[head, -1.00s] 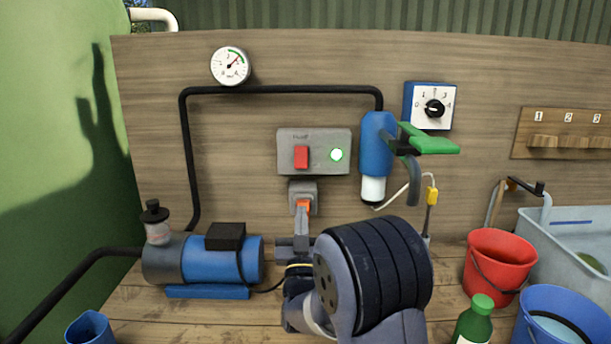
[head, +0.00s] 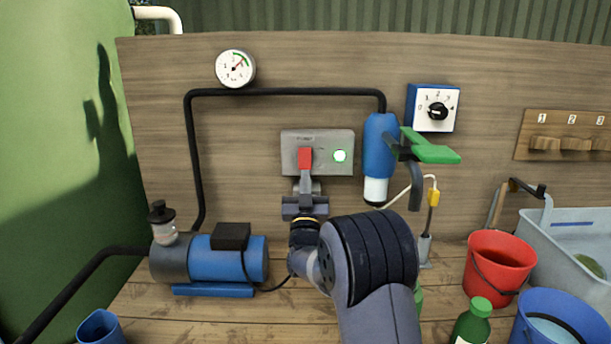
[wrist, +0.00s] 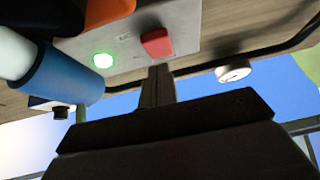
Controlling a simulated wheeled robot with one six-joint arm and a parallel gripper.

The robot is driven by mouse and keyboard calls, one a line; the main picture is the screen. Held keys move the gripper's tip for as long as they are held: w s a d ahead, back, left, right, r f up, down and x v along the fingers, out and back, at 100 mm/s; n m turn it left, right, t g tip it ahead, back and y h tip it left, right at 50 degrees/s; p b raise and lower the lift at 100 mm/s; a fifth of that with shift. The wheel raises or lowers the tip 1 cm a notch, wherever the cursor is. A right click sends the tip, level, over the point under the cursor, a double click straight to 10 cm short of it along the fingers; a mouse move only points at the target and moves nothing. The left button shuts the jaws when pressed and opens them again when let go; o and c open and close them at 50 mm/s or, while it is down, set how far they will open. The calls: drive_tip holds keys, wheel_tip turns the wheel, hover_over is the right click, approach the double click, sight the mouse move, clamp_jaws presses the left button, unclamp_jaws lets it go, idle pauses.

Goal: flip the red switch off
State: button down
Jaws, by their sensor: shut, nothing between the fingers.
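The red switch (head: 305,157) is a red rocker on a grey box (head: 322,138) fixed to the wooden back wall. A round green light (head: 340,156) glows to its right. My gripper (head: 305,176) is shut and empty, with its tips at the lower edge of the red switch in the head view. In the wrist view the shut fingers (wrist: 157,72) point at the red switch (wrist: 157,42), close to its edge; whether they touch it I cannot tell. The green light also shows lit in the wrist view (wrist: 103,60).
A blue filter (head: 380,145) with a green lever (head: 430,147) hangs right of the box. A blue pump (head: 228,262) stands on the bench at left. A red bucket (head: 497,265) and a green bottle (head: 474,322) stand at right. A dial (head: 437,110) is on the wall.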

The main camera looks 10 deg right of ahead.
drive_tip(key=shift+w+d+f, duration=0.15)
drive_tip(key=shift+w+f, duration=0.05)
drive_tip(key=shift+w, duration=0.45)
drive_tip(key=shift+w+d+f, duration=0.1)
drive_tip(key=shift+w+f, duration=0.05)
drive_tip(key=shift+w, duration=0.5)
drive_tip(key=shift+f, duration=0.1)
drive_tip(key=shift+w+f+b, duration=0.2)
drive_tip(key=shift+f+b, duration=0.1)
drive_tip(key=shift+b, duration=0.8)
drive_tip(key=b, duration=0.2)
drive_tip(key=w+t+b, duration=0.1)
drive_tip(key=b, duration=0.1)
drive_tip(key=shift+d+f, duration=0.15)
drive_tip(key=shift+f, duration=0.1)
drive_tip(key=shift+r, duration=0.35)
drive_tip(key=shift+f, duration=0.1)
